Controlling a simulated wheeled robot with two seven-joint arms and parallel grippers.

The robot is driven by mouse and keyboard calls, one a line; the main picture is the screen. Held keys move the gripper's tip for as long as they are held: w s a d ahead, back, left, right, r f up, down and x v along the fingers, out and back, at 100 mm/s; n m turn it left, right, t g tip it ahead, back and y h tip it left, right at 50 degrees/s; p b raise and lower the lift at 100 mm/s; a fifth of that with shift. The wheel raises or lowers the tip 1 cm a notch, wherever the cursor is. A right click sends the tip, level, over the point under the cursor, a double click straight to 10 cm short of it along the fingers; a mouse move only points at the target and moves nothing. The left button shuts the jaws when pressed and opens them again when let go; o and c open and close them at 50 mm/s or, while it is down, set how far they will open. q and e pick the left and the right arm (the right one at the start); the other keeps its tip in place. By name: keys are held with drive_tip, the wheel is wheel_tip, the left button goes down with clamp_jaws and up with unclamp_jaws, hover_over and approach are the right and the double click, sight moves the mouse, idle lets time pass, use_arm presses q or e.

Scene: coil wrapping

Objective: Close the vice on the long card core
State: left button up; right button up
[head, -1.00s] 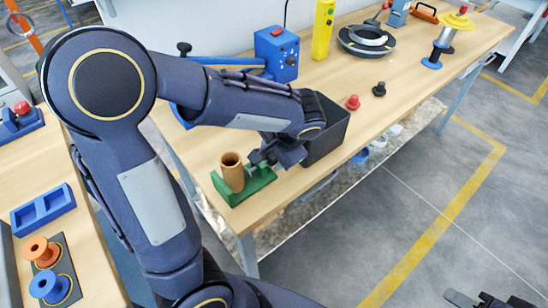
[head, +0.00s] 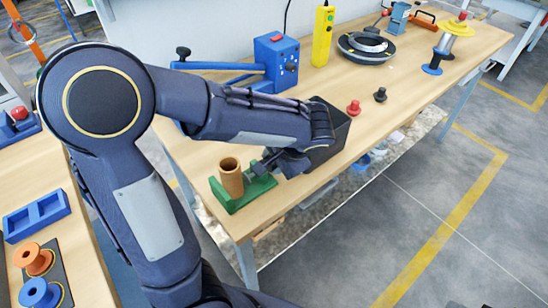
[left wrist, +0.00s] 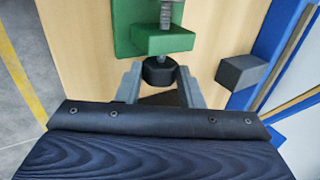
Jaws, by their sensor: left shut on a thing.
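The green vice (head: 235,202) sits near the front left corner of the long wooden table. The brown card core (head: 231,178) stands upright in it as an open tube. My left gripper (head: 262,167) is at the vice's right end. In the left wrist view the green vice (left wrist: 163,44) has a grey screw with a black knob (left wrist: 160,72), and my left fingers (left wrist: 159,86) are shut on that knob. Whether the jaws touch the core is too small to tell, and the core is outside the left wrist view. My right gripper is not in view.
Behind are a blue machine (head: 277,62) and a yellow control box (head: 323,36). A red knob (head: 354,107) and a black knob (head: 380,94) stand further right, with bare table around them.

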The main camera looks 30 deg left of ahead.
use_arm(q)
drive_tip(key=shift+a+r+g+h+p, duration=0.3)
drive_tip(key=shift+r+h+p, duration=0.25)
drive_tip(key=shift+h+p, duration=0.15)
drive_tip(key=shift+f+h+p, duration=0.1)
drive_tip(key=shift+h+p, duration=0.2)
drive_tip(key=shift+p, duration=0.05)
drive_tip(key=shift+w+f+g, duration=0.1)
drive_tip(key=shift+f+g, duration=0.1)
drive_tip(key=shift+g, duration=0.1)
drive_tip(key=shift+f, duration=0.1)
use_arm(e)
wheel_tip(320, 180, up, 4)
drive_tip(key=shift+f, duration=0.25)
